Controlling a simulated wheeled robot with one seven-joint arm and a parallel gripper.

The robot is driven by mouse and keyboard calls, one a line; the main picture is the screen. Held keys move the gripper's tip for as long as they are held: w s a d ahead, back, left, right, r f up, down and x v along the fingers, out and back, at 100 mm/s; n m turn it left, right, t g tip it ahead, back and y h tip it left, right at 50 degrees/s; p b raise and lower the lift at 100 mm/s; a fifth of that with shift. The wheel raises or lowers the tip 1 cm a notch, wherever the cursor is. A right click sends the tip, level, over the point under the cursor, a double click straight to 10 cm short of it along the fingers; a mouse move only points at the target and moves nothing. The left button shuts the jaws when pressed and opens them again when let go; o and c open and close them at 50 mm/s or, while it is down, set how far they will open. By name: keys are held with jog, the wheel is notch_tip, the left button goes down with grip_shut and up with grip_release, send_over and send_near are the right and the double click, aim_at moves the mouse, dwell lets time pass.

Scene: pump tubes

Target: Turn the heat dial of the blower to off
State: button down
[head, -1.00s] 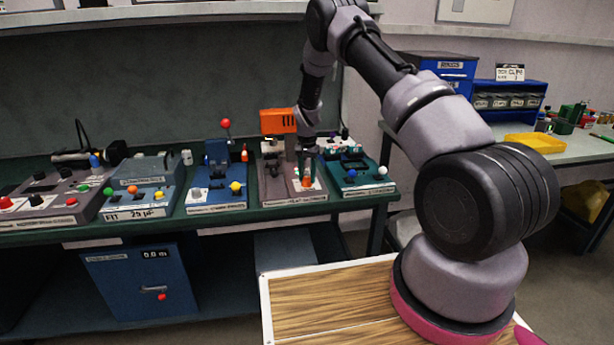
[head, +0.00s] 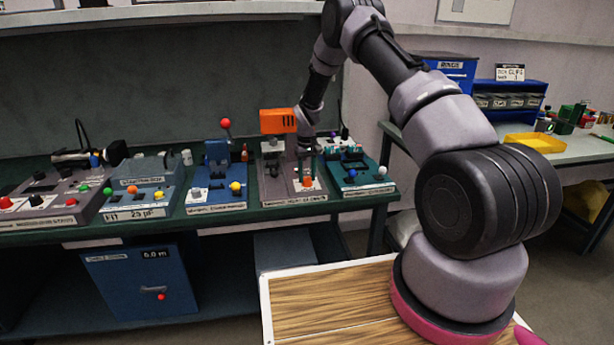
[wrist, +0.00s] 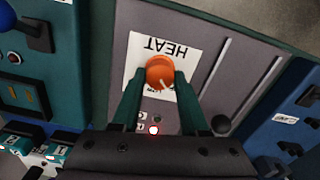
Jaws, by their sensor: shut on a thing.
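The blower (head: 272,181) is a grey machine with an orange housing on top, standing on the green bench in the head view. Its heat dial is a round orange knob (wrist: 160,72) on a white plate marked HEAT in the wrist view, where the lettering appears upside down. A pale pointer line on the knob points toward the lower right of the wrist view. My gripper (wrist: 158,84) has its two green fingers on either side of the knob and is shut on it. In the head view my gripper (head: 305,165) reaches down over the blower's right part.

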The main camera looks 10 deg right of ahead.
aim_at(307, 178)
dwell(0.4)
jog(key=shift+c, duration=2.1)
grip_release()
notch_tip(307, 178, up, 11)
jog(key=shift+f, duration=0.1)
